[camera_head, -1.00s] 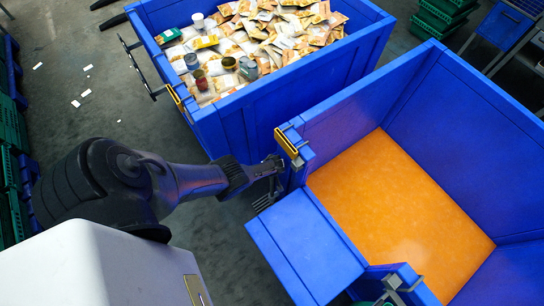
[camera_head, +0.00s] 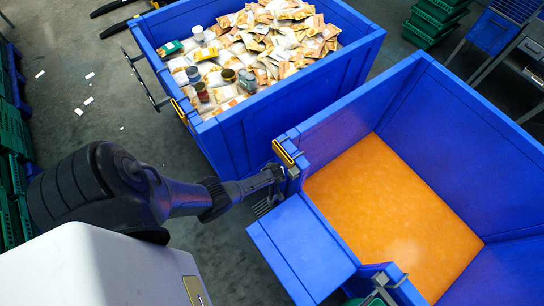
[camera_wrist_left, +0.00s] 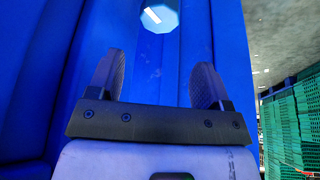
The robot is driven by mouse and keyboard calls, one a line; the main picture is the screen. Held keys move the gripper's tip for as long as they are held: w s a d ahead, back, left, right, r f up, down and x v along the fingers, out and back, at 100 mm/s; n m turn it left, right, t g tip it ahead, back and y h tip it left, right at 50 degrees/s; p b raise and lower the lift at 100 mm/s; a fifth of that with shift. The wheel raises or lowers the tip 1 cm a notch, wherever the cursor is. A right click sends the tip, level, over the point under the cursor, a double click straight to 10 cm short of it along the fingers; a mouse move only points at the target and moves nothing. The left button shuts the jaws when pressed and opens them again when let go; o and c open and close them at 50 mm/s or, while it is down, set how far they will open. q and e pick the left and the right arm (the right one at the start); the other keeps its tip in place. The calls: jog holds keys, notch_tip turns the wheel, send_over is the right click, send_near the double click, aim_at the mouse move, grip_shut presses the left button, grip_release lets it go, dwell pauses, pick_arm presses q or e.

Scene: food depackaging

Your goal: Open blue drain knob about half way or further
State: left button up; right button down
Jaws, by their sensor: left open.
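A pale blue, many-sided knob (camera_wrist_left: 160,17) with a white mark shows at the top of the left wrist view, against a blue wall. It appears to be the drain knob. My left gripper (camera_wrist_left: 158,80) is open, its two fingers apart, with the knob beyond the gap between them and nothing held. In the head view my left gripper (camera_head: 277,172) is beside the near left corner of a blue bin (camera_head: 310,245) holding orange liquid (camera_head: 390,205). The knob is hidden in that view. My right gripper is not in view.
A second blue bin (camera_head: 290,100) stands behind, full of packets and several cans. A yellow-edged latch (camera_head: 283,153) sits on the liquid bin's corner, close above my gripper. Green crates (camera_head: 12,140) stand at the left.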

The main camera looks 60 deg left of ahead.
pick_arm(q)
jog(key=shift+p+v, duration=0.5)
jog(key=shift+v, duration=1)
jog(key=shift+o, duration=0.3)
